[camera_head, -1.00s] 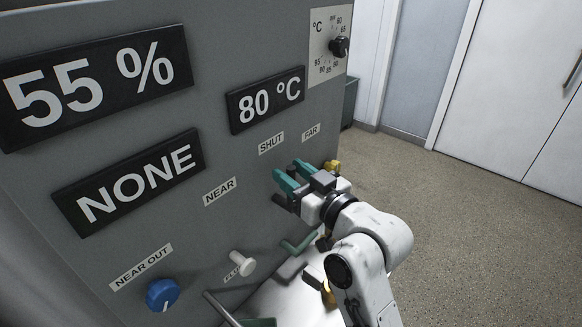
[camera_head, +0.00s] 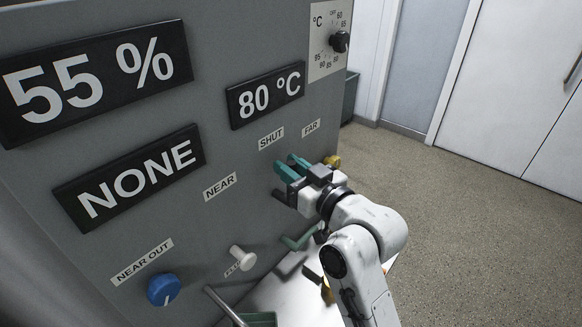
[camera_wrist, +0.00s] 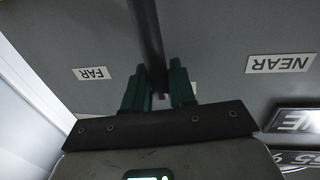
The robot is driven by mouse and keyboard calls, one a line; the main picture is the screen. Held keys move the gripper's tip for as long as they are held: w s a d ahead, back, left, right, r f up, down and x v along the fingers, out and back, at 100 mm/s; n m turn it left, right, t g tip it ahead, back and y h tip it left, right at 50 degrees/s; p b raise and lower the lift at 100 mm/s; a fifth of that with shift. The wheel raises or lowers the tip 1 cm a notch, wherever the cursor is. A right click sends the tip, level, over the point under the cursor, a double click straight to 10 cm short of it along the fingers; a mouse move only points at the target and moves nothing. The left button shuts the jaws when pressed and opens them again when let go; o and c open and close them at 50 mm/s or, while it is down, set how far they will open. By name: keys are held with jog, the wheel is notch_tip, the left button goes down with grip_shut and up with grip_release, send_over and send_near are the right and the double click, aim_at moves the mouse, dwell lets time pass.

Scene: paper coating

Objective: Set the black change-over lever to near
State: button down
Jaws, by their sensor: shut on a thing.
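The black change-over lever (camera_wrist: 147,40) shows in the wrist view as a dark bar that runs from the top edge down between my fingers. My gripper (camera_wrist: 160,84) is shut on it near its end. In the head view my gripper (camera_head: 293,168), with green fingers, is at the panel just below the SHUT label (camera_head: 271,138). The fingers largely hide the lever there. The NEAR label (camera_head: 220,186) is to the left and the FAR label (camera_head: 311,127) to the right. In the wrist view these labels appear upside down. A display (camera_head: 130,177) reads NONE.
A white knob (camera_head: 242,258) and a blue knob (camera_head: 163,289) stick out lower left. A green handle (camera_head: 298,242) is below my gripper, and a yellow knob (camera_head: 332,161) is just right of it. Open floor (camera_head: 470,230) lies to the right.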

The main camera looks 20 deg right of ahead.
jog(key=shift+a+f+b, duration=0.1)
jog(key=shift+b, duration=0.2)
jog(key=a+n+b, duration=0.1)
jog(key=b, duration=0.1)
jog(key=s+a+f+n+b, duration=0.1)
jog(key=n+b, duration=0.1)
jog(key=s+a+n+b, duration=0.1)
jog(key=n+b, duration=0.1)
jog(key=shift+a+f+t+y, duration=0.2)
jog(key=shift+a+t+y, duration=0.1)
jog(key=shift+t, duration=0.1)
jog(key=a+n+b, duration=0.1)
jog(key=n+b, duration=0.1)
jog(key=s+a+f+n+b, duration=0.1)
jog(key=n+b, duration=0.1)
jog(key=b, duration=0.1)
jog(key=shift+a+f+y, duration=0.15)
jog(key=shift+f+y, duration=0.05)
jog(key=shift+y, duration=0.2)
jog(key=shift+n, duration=0.3)
jog(key=c, duration=1.1)
grip_release()
jog(key=shift+s+a, duration=0.1)
